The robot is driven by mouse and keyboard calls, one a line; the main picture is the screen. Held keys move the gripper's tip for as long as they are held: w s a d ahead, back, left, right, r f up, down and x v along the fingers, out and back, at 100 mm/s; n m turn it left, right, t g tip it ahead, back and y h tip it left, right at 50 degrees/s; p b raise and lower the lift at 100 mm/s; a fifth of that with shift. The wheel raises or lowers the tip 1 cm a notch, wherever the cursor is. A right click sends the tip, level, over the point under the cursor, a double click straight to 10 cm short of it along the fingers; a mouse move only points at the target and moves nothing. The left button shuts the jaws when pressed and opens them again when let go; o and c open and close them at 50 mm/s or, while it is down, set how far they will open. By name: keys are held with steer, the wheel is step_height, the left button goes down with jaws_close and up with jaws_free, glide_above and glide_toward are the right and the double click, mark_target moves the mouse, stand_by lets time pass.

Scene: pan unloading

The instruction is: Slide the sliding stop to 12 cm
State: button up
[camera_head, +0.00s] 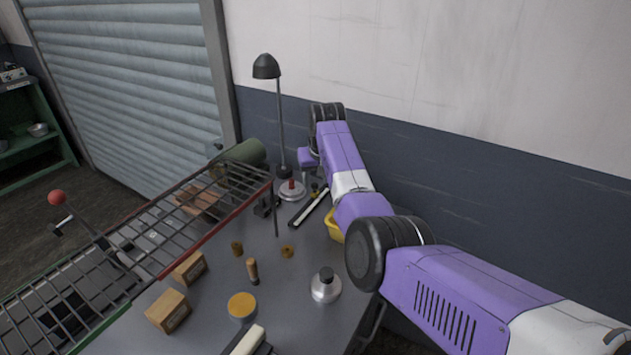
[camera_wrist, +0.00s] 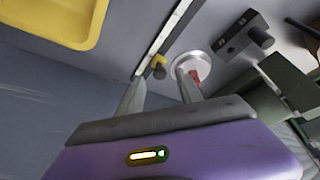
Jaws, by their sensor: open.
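The sliding stop shows in the wrist view as a small yellow piece (camera_wrist: 157,60) with a dark knob, at the near end of a narrow black-and-white rail (camera_wrist: 172,35). In the head view the rail (camera_head: 309,208) lies on the bench near the wall, with the small stop (camera_head: 315,188) at its far end. Scale marks are too small to read. My gripper (camera_wrist: 161,84) is open and empty. Its two fingers point toward the stop, which appears just beyond and between the tips, apart from them. In the head view the fingers are hidden by my arm.
A round metal base with a red knob (camera_wrist: 190,68) stands close right of the stop. A dark block with a peg (camera_wrist: 245,35) is farther right. A yellow bin (camera_wrist: 94,30) is at left. A lamp (camera_head: 281,120) and wire rack (camera_head: 180,225) stand around the bench.

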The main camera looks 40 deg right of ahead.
steer(key=v, duration=0.6)
steer(key=shift+s, duration=0.15)
stand_by(0.4)
